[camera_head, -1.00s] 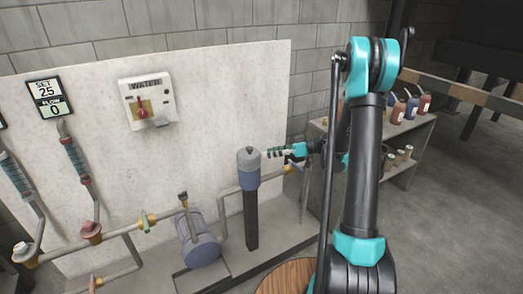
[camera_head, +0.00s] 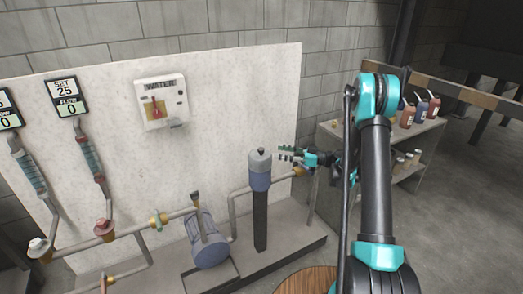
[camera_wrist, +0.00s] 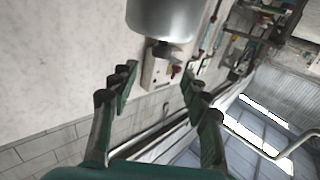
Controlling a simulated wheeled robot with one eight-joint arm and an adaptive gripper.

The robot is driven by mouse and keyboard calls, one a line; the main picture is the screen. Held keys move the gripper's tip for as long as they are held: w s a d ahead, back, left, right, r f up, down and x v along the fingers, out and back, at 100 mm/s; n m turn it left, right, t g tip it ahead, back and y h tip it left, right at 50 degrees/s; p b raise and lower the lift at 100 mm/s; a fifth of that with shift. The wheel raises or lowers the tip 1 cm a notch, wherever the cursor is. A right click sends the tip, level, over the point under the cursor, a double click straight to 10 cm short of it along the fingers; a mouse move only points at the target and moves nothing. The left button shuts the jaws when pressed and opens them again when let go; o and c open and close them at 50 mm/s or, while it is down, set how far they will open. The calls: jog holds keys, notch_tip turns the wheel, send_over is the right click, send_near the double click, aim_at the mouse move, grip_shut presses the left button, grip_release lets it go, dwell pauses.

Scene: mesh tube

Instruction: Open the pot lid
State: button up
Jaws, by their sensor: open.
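The pot (camera_head: 260,180) is a blue-grey cylinder on top of a dark upright post. Its grey lid (camera_head: 260,160) sits on it, with a small knob on top. In the wrist view a smooth grey metal cylinder, likely the lid (camera_wrist: 163,20), fills the top centre, and its dark knob (camera_wrist: 162,47) points down in the picture. My gripper (camera_head: 283,153) is just right of the lid in the head view, at about its height. In the wrist view my gripper (camera_wrist: 158,75) is open, its fingers spread either side of the knob with nothing between them.
A pale wall panel (camera_head: 220,110) stands behind the pot, with a WATER switch box (camera_head: 161,102). Pipes and a blue tank (camera_head: 208,240) are to the left. A shelf (camera_head: 425,140) with bottles is at the right. A round wooden top (camera_head: 305,280) is in front.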

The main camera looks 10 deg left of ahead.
aim_at(261, 149)
jog(key=a, duration=0.3)
jog(key=w+a, duration=0.1)
jog(key=a, duration=0.5)
jog(key=shift+w+a, duration=0.35)
jog(key=shift+w, duration=0.05)
grip_shut()
